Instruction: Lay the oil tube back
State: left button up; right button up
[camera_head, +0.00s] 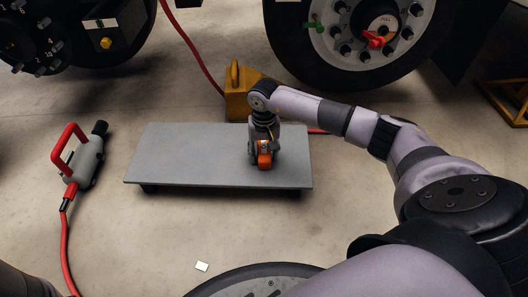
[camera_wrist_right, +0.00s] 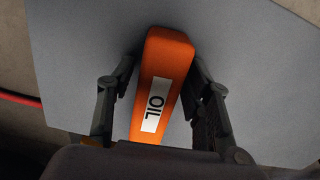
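The oil tube (camera_wrist_right: 168,75) is an orange block-like tube with a white label reading OIL. In the head view the oil tube (camera_head: 264,160) is at the right part of a low grey platform (camera_head: 180,150), and it looks to rest on its top. My right gripper (camera_head: 262,148) reaches down over it. In the right wrist view the fingers of my right gripper (camera_wrist_right: 165,68) stand on both sides of the tube, with a grey gap showing beside the left finger. The tube's near end is hidden by the gripper. My left gripper is not in view.
A yellow wheel chock (camera_head: 238,95) stands behind the platform. A grey tool with a red handle (camera_head: 86,158) and red hose lies left on the floor. Large wheels (camera_head: 365,25) stand at the back. A small white card (camera_head: 202,266) lies in front. The platform's left half is clear.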

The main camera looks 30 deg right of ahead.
jog(key=shift+o, duration=0.7)
